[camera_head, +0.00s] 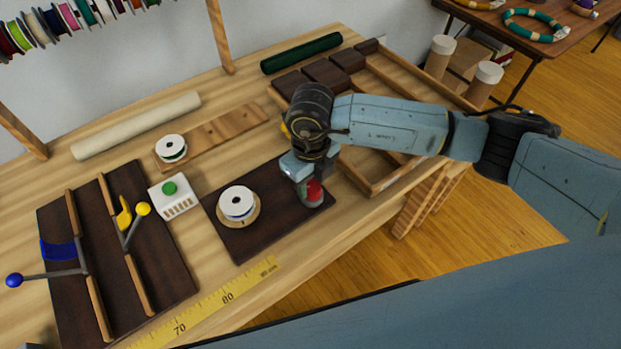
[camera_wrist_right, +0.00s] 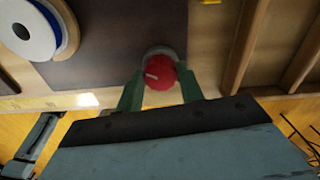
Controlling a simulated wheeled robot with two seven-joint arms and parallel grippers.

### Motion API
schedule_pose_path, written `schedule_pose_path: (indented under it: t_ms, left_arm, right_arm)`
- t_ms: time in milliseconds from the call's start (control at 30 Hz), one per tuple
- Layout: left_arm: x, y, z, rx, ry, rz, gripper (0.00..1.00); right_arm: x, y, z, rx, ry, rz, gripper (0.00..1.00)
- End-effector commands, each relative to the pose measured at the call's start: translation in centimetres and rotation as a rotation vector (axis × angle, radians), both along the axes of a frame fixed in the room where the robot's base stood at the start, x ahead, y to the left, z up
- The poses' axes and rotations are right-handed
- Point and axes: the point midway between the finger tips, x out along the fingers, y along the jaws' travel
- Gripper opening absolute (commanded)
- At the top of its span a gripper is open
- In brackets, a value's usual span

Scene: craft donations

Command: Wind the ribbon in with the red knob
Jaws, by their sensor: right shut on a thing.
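The red knob (camera_head: 313,191) stands at the right end of a dark board on the wooden table. It also shows in the right wrist view (camera_wrist_right: 161,74), with a pale mark on its face. My right gripper (camera_wrist_right: 160,90) is shut on the red knob, one green finger on each side; in the head view the gripper (camera_head: 306,180) comes down on it from above. A white spool with a blue ring (camera_head: 238,203) sits on a round wooden base on the same dark board (camera_head: 240,241), left of the knob. I cannot make out a loose ribbon there. My left gripper is not in view.
A white box with a green button (camera_head: 169,188) stands left of the board. Further left is a dark panel with a blue-ended lever (camera_head: 14,280) and yellow-ended lever (camera_head: 143,208). A yellow ruler (camera_head: 205,307) runs along the front edge. A compartmented wooden tray (camera_head: 378,183) lies right.

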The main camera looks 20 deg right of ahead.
Motion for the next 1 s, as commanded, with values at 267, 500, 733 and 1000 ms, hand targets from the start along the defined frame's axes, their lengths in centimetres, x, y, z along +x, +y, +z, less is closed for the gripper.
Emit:
schedule_pose_path:
  t_ms: [267,500,733,1000]
  left_arm:
    - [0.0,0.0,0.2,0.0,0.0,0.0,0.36]
    - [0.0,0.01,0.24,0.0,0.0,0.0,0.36]
    - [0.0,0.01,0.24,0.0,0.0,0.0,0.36]
    - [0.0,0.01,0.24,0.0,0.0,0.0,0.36]
  right_arm:
    - [0.07,-0.11,0.09,-0.002,0.0,-0.12,0.15]
    - [0.06,-0.12,0.06,-0.002,0.0,-0.156,0.15]
    - [0.06,-0.11,0.05,-0.002,0.0,-0.158,0.15]
    - [0.05,-0.09,0.05,-0.001,-0.001,-0.157,0.54]
